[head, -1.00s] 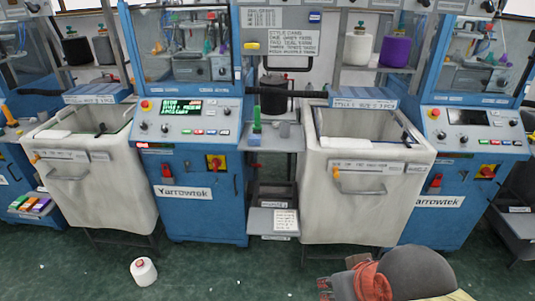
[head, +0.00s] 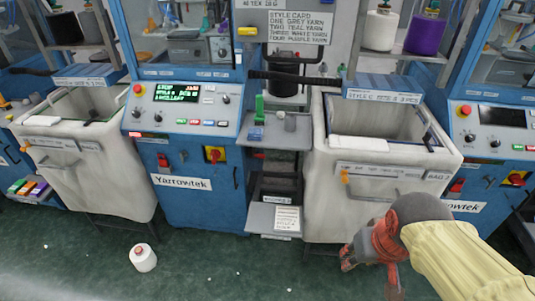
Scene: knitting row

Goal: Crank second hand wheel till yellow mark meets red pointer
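I cannot make out a hand wheel, a yellow mark or a red pointer for certain in the head view. My gripper (head: 366,276), red and dark, hangs low at the lower right, in front of the right white bin and apart from the machines. My forearm partly hides it, and its fingers are too unclear to tell whether they are open. I see nothing held in it.
White fabric bins (head: 325,215) and (head: 115,185) stand beside the middle machine. A small shelf (head: 275,134) with a green item (head: 259,108) is between machine and bin. A white yarn cone (head: 143,258) lies on the green floor, which is otherwise mostly clear.

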